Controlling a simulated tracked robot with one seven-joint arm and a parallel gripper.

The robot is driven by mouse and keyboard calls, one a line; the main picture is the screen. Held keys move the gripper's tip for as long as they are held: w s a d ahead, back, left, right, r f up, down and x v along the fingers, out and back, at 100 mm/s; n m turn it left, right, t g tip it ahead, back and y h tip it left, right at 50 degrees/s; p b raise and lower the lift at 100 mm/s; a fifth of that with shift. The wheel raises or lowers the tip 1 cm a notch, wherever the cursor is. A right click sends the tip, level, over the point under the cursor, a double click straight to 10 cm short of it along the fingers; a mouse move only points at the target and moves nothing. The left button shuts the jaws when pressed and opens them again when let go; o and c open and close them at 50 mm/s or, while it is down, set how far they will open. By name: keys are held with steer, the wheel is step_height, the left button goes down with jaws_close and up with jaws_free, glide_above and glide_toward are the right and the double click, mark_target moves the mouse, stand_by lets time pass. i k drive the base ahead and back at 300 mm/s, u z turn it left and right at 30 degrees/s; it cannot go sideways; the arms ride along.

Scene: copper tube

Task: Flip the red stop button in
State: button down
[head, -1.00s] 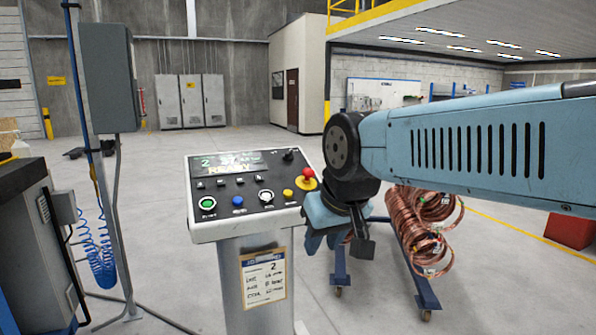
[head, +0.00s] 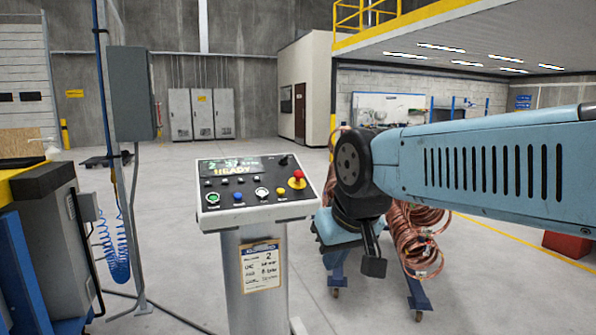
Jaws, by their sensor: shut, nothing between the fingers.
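The red stop button (head: 298,175) is a mushroom head on a yellow base at the right end of the control panel (head: 213,216). The panel stands on a grey pedestal (head: 254,290). My gripper (head: 371,262) is shut and empty, to the right of the panel and lower than the button in the picture. A gap shows between it and the panel's edge. The fingertips are partly hidden by the gripper's own body.
Green, blue, white and yellow buttons line the panel beside the stop button. Copper coils (head: 420,240) hang on a blue wheeled stand (head: 417,293) behind my gripper. A grey box on a post (head: 133,95) stands left. Open floor lies behind the panel.

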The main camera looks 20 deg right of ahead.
mark_target(298, 175)
steer(key=u, duration=0.4)
steer(key=i, duration=1.05)
steer(key=z, duration=0.5)
